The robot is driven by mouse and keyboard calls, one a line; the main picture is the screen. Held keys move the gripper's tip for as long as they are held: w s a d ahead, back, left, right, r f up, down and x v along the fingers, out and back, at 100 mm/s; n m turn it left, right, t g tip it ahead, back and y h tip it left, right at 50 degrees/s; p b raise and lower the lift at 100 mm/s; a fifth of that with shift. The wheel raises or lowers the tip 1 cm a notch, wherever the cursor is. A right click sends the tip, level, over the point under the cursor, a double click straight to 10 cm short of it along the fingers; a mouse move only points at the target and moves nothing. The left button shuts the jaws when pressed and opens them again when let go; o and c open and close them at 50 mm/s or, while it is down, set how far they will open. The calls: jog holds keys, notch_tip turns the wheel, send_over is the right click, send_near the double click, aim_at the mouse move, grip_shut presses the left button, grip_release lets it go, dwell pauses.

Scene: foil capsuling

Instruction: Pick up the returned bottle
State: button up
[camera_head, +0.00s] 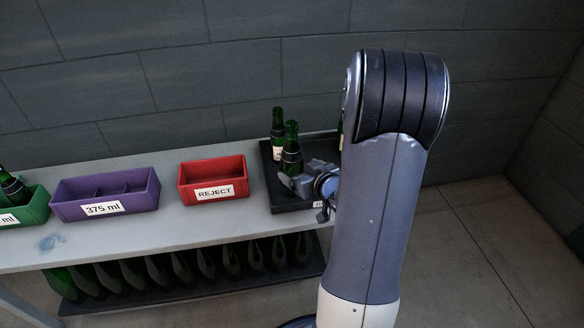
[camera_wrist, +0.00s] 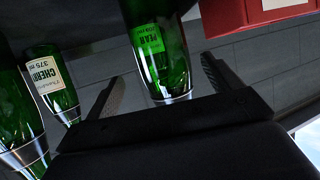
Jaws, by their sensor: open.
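A black tray (camera_head: 288,207) stands at the right end of the bench, its front label mostly hidden by my arm. Green bottles stand upright in it: a rear one (camera_head: 278,128) and a nearer one (camera_head: 291,143). Another is mostly hidden behind my arm. My gripper (camera_head: 300,184) is open at the nearer bottle. In the wrist view, a green bottle with a green PEAR label (camera_wrist: 158,50) lies between the open fingers (camera_wrist: 165,80), with gaps on both sides. Its lower part in that picture is hidden by the gripper body. I cannot tell which bottle is the returned one.
The wrist view also shows a CHERRY 375 ml bottle (camera_wrist: 52,85) and another green bottle (camera_wrist: 16,125) at left. Along the bench stand a red REJECT bin (camera_head: 212,182), a purple 375 ml bin (camera_head: 105,193) and a green bin (camera_head: 34,208).

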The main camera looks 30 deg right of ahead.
aim_at(292, 167)
jog(key=x, duration=0.1)
jog(key=b+x, duration=0.1)
jog(key=x, duration=0.2)
jog(key=shift+w+a+f+b, duration=0.2)
jog(key=shift+a+f+b, duration=0.1)
jog(key=shift+a+f, duration=0.05)
jog(key=shift+w, duration=0.25)
jog(key=c, duration=1.4)
